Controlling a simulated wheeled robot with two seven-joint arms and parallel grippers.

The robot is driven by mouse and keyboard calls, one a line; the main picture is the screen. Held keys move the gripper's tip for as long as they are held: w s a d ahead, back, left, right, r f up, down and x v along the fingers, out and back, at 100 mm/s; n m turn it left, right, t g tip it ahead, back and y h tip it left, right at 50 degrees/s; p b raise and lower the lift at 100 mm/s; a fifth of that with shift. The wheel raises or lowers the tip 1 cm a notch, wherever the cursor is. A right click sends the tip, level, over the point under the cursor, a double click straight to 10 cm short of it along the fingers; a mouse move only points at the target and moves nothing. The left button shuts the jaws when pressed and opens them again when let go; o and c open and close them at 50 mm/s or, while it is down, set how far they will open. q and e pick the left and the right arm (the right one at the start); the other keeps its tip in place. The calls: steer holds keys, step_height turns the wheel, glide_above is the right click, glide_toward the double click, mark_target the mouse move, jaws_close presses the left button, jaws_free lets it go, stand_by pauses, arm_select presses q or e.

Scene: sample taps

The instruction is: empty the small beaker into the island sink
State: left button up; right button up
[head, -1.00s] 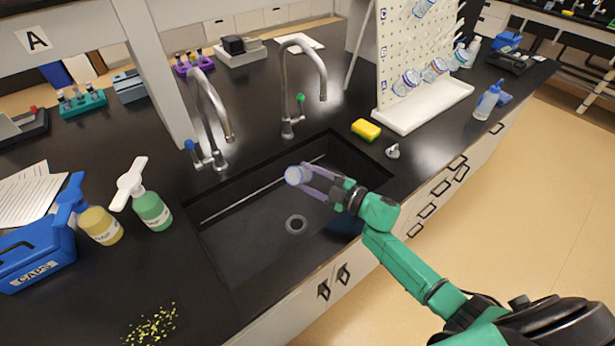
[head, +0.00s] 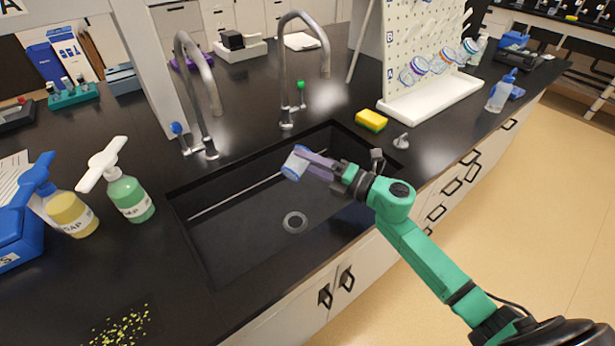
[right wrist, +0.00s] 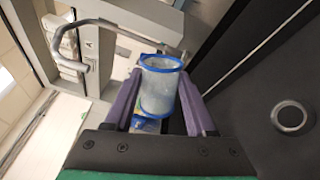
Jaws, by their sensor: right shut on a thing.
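The small beaker (head: 296,162) is clear with blue edges. My right gripper (head: 311,162) is shut on it and holds it above the black island sink (head: 250,215), over the basin's back half. The beaker is tilted in the head view. In the right wrist view the beaker (right wrist: 160,88) sits between the two purple fingers of my right gripper (right wrist: 160,100). I cannot tell whether any liquid is in it. The sink drain (head: 295,222) is in front of and below the beaker. My left gripper is not in view.
Two curved taps (head: 205,90) (head: 287,75) stand behind the sink. A yellow sponge (head: 371,120) and a pegboard with glassware (head: 425,45) are to the right. Soap bottles (head: 128,195) (head: 70,212) stand left. Yellow-green bits (head: 120,328) lie on the front counter.

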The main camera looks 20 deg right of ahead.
steer(key=n+b, duration=1.3)
steer(key=shift+f, duration=0.35)
steer(key=shift+r+n+b, duration=0.1)
steer(key=shift+n+b, duration=0.35)
steer(key=shift+n, duration=0.05)
steer(key=shift+r, duration=0.1)
steer(key=shift+r+n, duration=0.15)
steer(key=shift+n, duration=0.15)
